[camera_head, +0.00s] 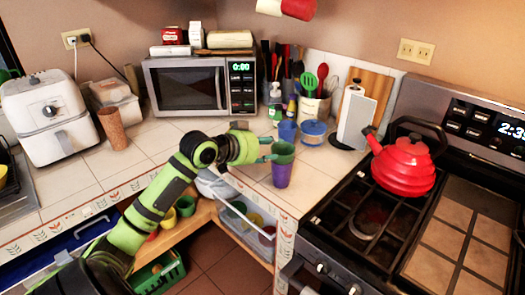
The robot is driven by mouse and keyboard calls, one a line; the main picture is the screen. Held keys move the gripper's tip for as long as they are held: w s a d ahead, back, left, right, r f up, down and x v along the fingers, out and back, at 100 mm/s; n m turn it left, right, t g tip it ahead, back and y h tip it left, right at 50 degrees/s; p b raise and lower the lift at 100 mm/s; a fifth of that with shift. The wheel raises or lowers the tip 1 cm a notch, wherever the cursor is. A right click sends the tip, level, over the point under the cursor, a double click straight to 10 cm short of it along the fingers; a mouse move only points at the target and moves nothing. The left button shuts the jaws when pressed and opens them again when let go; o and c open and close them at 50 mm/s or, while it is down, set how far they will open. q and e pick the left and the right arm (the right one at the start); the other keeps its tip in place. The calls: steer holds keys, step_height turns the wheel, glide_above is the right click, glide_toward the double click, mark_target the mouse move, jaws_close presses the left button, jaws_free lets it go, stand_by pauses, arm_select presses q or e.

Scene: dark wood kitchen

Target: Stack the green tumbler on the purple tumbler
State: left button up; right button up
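The green tumbler (283,149) is at the counter's front corner, directly above the purple tumbler (281,177). The two are upright and in line, and the green one's lower part overlaps or sits in the purple one's mouth. My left gripper (267,149) reaches in from the left at the height of the green tumbler. Its two teal fingers are apart, with their tips at the tumbler's left side. Whether they press on it cannot be told. My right gripper is not in view.
A blue cup (288,131) and a blue bowl (313,132) stand just behind the tumblers. The stove (380,235) with a red kettle (404,167) is to the right. A microwave (201,85) stands at the back. Counter tiles left of my arm are mostly clear.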

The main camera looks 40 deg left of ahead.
arm_select(q)
steer(key=shift+v, duration=1.25)
steer(key=s+a+f+n+g+y, duration=0.1)
steer(key=s+a+f+n+g, duration=0.1)
steer(key=f, duration=1.2)
steer(key=s+a+f+n+g+y, duration=0.1)
steer(key=a+f+n+g+y, duration=0.15)
steer(key=f, duration=1.15)
steer(key=s+d+f+g, duration=0.1)
steer(key=s+f, duration=0.3)
steer(key=f, duration=0.4)
steer(key=s+d+f+g, duration=0.1)
steer(key=s+d+f, duration=0.1)
steer(key=s+f, duration=0.4)
steer(key=s+d+f+m+g, duration=0.1)
steer(key=s+d+f+g, duration=0.1)
steer(key=s+d+f, duration=0.45)
steer(key=s+d+f+m+g, duration=0.1)
steer(key=s+d+f, duration=0.2)
steer(key=s+f, duration=0.7)
steer(key=s+d+f+m+g+h, duration=0.1)
steer(key=s+d+f, duration=0.1)
steer(key=s+d, duration=0.3)
steer(key=s+d+f+m+g, duration=0.1)
steer(key=s+d, duration=0.4)
steer(key=s, duration=0.5)
step_height(320, 180, down, 2)
steer(key=shift+s+f+m+h, duration=0.15)
steer(key=shift+s+m+h, duration=0.05)
steer(key=shift+m+h, duration=0.2)
